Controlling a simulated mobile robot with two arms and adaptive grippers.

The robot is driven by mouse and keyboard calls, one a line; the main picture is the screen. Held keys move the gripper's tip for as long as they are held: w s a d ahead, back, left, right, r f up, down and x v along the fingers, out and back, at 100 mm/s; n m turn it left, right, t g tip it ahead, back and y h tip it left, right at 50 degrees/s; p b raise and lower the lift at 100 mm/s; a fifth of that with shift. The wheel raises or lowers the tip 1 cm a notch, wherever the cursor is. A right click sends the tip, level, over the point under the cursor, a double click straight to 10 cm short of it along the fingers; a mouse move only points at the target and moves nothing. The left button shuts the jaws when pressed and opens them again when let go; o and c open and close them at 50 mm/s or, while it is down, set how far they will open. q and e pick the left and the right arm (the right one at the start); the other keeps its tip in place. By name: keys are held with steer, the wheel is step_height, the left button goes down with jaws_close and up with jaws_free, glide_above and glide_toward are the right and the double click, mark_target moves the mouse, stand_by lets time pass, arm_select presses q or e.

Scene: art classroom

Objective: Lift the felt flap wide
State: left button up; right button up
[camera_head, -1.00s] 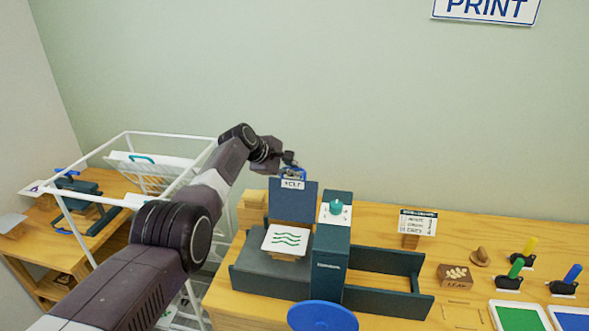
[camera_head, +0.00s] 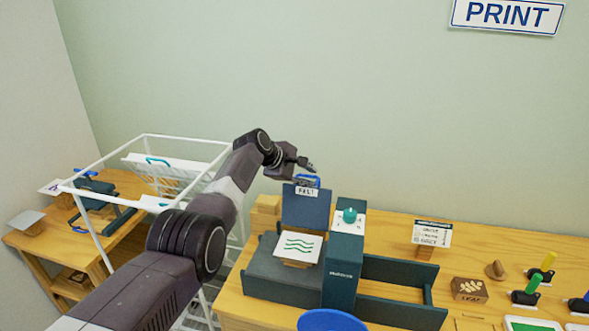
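The felt flap (camera_head: 306,211) is a dark blue panel. It stands upright at the back of the dark press bed (camera_head: 268,272), with a white label and a blue handle (camera_head: 309,179) along its top edge. A white card with green wavy lines (camera_head: 300,246) lies on a block on the bed in front of it. My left gripper (camera_head: 308,165) is just above the handle and looks apart from it. Its fingers are too small to tell open from shut. My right gripper is not in view.
The press column (camera_head: 344,265) with a teal knob stands right of the flap, and a blue wheel (camera_head: 331,320) is in front. A white wire rack (camera_head: 187,137) stands at left near my arm. A leaf block (camera_head: 469,290) and colored rollers are at right.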

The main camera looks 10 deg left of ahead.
arm_select(q)
steer(key=v, duration=1.1)
steer(key=shift+s+r, duration=0.2)
steer(key=shift+s, duration=0.05)
steer(key=shift+a, duration=0.15)
